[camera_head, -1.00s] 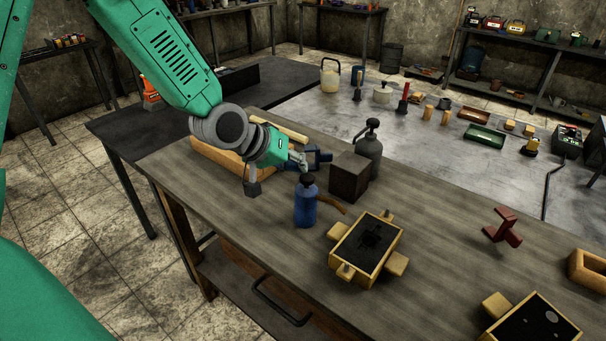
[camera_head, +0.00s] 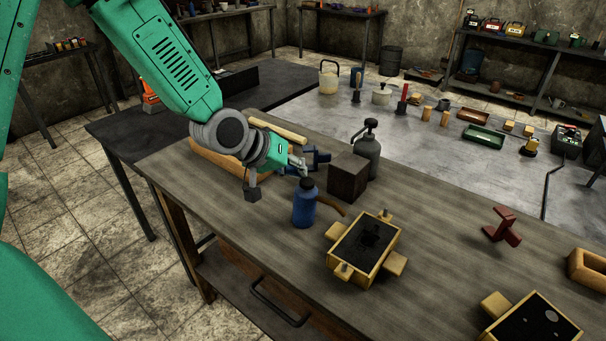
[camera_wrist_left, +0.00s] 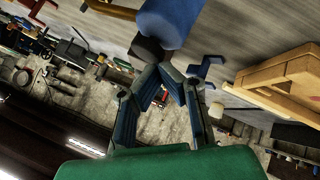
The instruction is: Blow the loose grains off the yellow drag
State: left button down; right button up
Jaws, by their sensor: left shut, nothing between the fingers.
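Two yellow-framed boxes filled with black sand are in the head view, and I cannot tell which one is the drag. One yellow box (camera_head: 391,255) lies at the middle of the bench, with a dark hollow in its sand. The other yellow box (camera_head: 560,331) is cut off at the lower right. A blue bottle (camera_head: 304,211) with a dark cap stands upright left of the middle box. My left gripper (camera_head: 301,170) is shut and empty beside the cap. In the left wrist view the fingertips (camera_wrist_left: 168,78) are close to the cap (camera_wrist_left: 148,49); contact is unclear. My right gripper is not seen.
A dark block (camera_head: 347,178) and a grey bottle (camera_head: 369,153) stand just right of the gripper. A red clamp-like piece (camera_head: 502,228) is farther right. Bare bench lies between it and the middle box.

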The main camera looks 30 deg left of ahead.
aim_at(302, 179)
pick_arm(q)
jog(key=shift+d+f, duration=0.1)
jog(key=shift+a, duration=0.25)
jog(key=shift+r+p, duration=0.2)
jog(key=shift+p, duration=0.1)
jog(key=shift+r+p, duration=0.5)
jog(key=shift+d+r+p, duration=0.6)
jog(key=shift+r+p, duration=0.2)
jog(key=shift+r, duration=0.1)
jog(key=shift+a, duration=0.15)
